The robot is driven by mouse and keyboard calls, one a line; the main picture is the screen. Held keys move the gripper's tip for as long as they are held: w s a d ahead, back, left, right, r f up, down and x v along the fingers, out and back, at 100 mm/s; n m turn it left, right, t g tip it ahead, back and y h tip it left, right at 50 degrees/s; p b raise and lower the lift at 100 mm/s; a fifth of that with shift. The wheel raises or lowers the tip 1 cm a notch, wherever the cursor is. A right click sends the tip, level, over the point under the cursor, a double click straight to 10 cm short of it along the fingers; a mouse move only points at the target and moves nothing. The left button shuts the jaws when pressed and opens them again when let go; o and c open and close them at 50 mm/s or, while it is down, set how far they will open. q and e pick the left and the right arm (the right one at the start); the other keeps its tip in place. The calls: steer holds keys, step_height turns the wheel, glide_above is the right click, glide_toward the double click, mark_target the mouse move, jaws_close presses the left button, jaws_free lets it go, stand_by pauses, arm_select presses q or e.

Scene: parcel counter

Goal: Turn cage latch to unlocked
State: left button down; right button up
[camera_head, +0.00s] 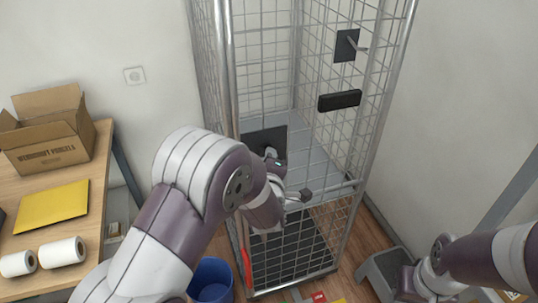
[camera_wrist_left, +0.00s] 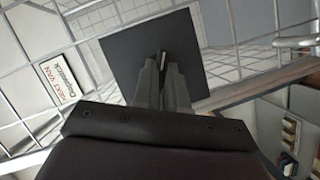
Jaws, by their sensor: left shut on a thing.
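The wire cage (camera_head: 330,190) stands ahead of me against the wall. A dark square latch plate (camera_head: 258,138) sits on its front side, partly covered by my left arm. My left gripper (camera_head: 272,158) is at this plate. In the left wrist view the dark plate (camera_wrist_left: 125,50) lies right in front of my left gripper (camera_wrist_left: 164,75). Its fingers are shut on the narrow latch handle (camera_wrist_left: 163,57), most of which they hide. The handle's exact angle is hard to tell. My right arm shows at the lower right, but its gripper is out of view.
A second dark plate with a lever (camera_head: 346,46) and a black box (camera_head: 340,100) are on the cage mesh. A wooden table (camera_head: 100,180) at left bears an open carton (camera_head: 45,150), a yellow envelope (camera_head: 52,205) and white rolls (camera_head: 62,252). A blue bin (camera_head: 212,280) stands below.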

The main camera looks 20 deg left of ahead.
arm_select(q)
steer(key=shift+w+d+r+m+g+y+p, duration=0.1)
steer(key=shift+m+g+y+p, duration=0.6)
steer(key=shift+m+p, duration=1.05)
steer(key=shift+w+d+r+m+g+y+p, duration=0.15)
steer(key=shift+m+g+y+p, duration=0.8)
steer(key=shift+p, duration=1.4)
steer(key=shift+r+m+g+y+p, duration=0.1)
steer(key=shift+m+g+y+p, duration=0.3)
steer(key=shift+m+p, duration=1.5)
steer(key=c, duration=1.2)
jaws_free()
